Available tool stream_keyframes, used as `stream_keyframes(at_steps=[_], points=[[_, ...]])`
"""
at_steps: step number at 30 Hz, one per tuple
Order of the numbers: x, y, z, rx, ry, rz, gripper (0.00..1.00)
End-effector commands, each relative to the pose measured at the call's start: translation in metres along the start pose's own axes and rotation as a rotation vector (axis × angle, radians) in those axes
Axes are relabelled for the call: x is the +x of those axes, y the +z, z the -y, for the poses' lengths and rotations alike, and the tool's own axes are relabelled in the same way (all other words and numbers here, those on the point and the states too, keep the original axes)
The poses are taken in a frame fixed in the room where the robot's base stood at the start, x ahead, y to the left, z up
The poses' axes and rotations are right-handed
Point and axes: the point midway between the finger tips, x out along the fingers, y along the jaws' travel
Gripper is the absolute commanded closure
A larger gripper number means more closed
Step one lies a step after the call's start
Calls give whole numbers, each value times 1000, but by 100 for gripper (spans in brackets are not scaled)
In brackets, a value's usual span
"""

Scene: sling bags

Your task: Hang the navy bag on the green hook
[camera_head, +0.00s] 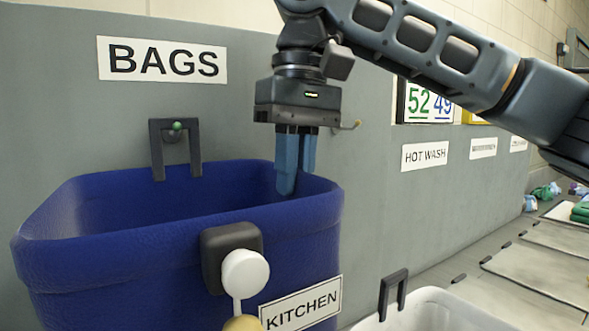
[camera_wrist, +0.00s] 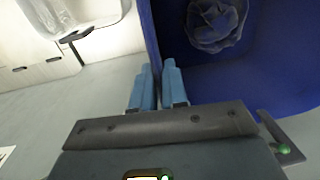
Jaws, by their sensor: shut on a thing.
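The navy bag (camera_head: 180,255) is a deep blue, open-topped bag with a KITCHEN label, at the left by the grey wall. A dark upright loop (camera_head: 196,155) rises from its back rim. The green-tipped hook (camera_head: 177,126) shows at the loop's top; I cannot tell whether the loop rests on it. Both also show at the right of the wrist view, with the green tip (camera_wrist: 283,148) beside my gripper. My gripper (camera_head: 294,185) points down and is shut on the bag's right back rim, one finger inside. In the wrist view the bag's wall (camera_wrist: 149,35) runs between the fingers.
A dark crumpled thing (camera_wrist: 215,25) lies inside the bag. A white knob (camera_head: 245,273) stands before the bag's front. A white container (camera_head: 430,314) with a dark loop is at the lower right. The BAGS sign (camera_head: 162,61) is on the wall above.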

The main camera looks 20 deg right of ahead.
Motion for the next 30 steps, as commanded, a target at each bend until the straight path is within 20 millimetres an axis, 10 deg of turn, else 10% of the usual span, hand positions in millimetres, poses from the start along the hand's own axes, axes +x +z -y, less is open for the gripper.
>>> stream_keyframes(at_steps=[4, 5, 13, 23, 30], points=[[-1, 0, 0, 0, -1, -1, 100], [-1, 0, 0, 0, -1, -1, 84], [0, 0, 0, 0, -1, -1, 58], [-4, 0, 0, 1, 1, 0, 57], [-40, 0, 0, 1, 1, -3, 57]])
